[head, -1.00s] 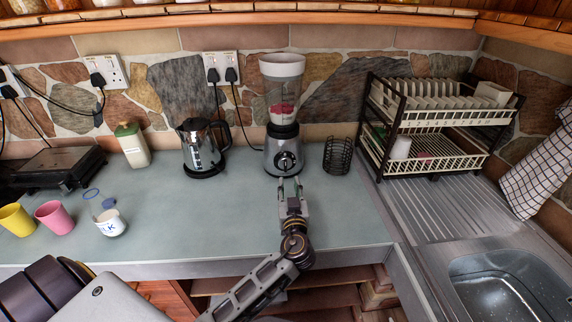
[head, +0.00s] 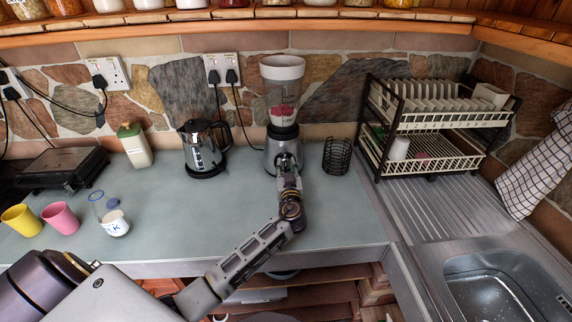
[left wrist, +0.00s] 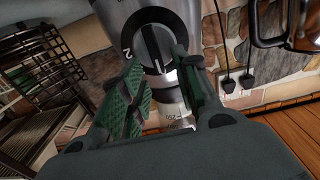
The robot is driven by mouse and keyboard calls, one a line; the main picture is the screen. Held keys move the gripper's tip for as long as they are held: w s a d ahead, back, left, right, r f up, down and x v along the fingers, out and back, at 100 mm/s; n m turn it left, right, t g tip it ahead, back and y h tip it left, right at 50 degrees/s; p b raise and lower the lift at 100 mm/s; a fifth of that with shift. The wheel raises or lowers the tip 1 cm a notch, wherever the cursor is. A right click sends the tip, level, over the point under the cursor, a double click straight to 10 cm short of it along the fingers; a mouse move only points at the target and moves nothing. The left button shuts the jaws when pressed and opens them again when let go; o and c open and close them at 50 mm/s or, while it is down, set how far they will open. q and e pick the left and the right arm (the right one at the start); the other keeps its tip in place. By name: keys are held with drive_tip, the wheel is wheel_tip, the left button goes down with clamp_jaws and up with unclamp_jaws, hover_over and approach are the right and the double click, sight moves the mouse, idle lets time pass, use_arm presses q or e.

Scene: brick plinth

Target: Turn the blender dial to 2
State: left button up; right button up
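The blender (head: 282,105) stands upright at the back of the counter, with a clear jug on a grey base. Its round black dial (left wrist: 158,35) shows in the left wrist view, with a pale pointer line and a "2" lying sideways at its left edge. In the head view the dial is mostly hidden by my left gripper (head: 287,165). The left gripper's fingers (left wrist: 158,68) are apart, one on each side of the dial's near part in the left wrist view. I cannot tell whether they touch it. My right gripper is out of view.
A kettle (head: 203,150) stands left of the blender and a black wire basket (head: 337,155) stands close on its right. A dish rack (head: 425,120) and a sink (head: 505,287) are farther right. The counter's front middle (head: 190,220) is clear.

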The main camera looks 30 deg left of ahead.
use_arm(q)
drive_tip(key=shift+w+a, duration=0.35)
drive_tip(key=shift+w, duration=0.2)
drive_tip(key=shift+c, duration=0.5)
clamp_jaws()
